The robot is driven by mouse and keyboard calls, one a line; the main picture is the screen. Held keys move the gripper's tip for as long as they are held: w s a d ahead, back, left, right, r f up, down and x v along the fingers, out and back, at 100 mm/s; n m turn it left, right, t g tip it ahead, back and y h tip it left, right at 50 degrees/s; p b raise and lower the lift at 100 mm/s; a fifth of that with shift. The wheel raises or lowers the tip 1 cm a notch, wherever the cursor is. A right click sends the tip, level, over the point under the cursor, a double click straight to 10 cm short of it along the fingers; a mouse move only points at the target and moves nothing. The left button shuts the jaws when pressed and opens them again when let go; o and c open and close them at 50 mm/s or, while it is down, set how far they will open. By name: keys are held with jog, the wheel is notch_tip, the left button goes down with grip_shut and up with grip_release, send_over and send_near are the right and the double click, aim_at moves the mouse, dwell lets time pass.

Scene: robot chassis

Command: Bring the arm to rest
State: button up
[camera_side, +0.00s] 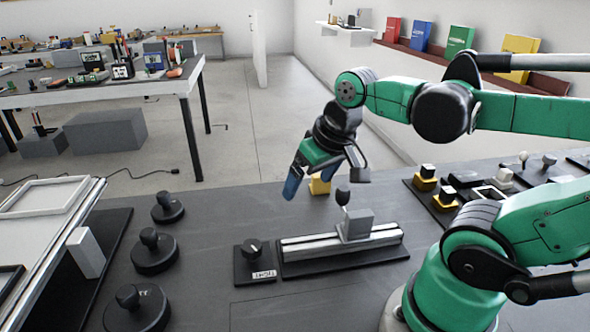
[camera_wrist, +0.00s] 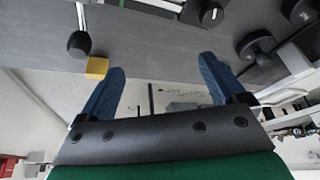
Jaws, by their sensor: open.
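My gripper (camera_side: 291,182) hangs from the green arm above the dark bench, near its far edge, with its blue fingers pointing down. In the wrist view my gripper (camera_wrist: 165,80) shows two blue fingers spread wide apart with nothing between them. A yellow block (camera_side: 319,184) shows just behind and right of the fingers in the side view; it also shows beside the left finger in the wrist view (camera_wrist: 97,68). A slider rail (camera_side: 325,246) with a grey block (camera_side: 357,225) and a dark ball-topped lever (camera_side: 342,196) stands in front of the gripper.
A black knob box (camera_side: 256,262) sits left of the rail. Several round black knobs (camera_side: 155,250) stand further left, beside a white-framed panel (camera_side: 50,200). Several yellow-based knobs (camera_side: 425,178) stand at the right.

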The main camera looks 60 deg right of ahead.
jog(key=a+n+t, duration=0.1)
jog(key=w+a+n, duration=0.1)
jog(key=a, duration=0.1)
jog(key=w+a+n+t, duration=0.1)
jog(key=shift+w+a+f+t+y, duration=0.25)
jog(key=shift+f+t+y, duration=0.05)
jog(key=shift+f+y, duration=0.1)
dwell(0.7)
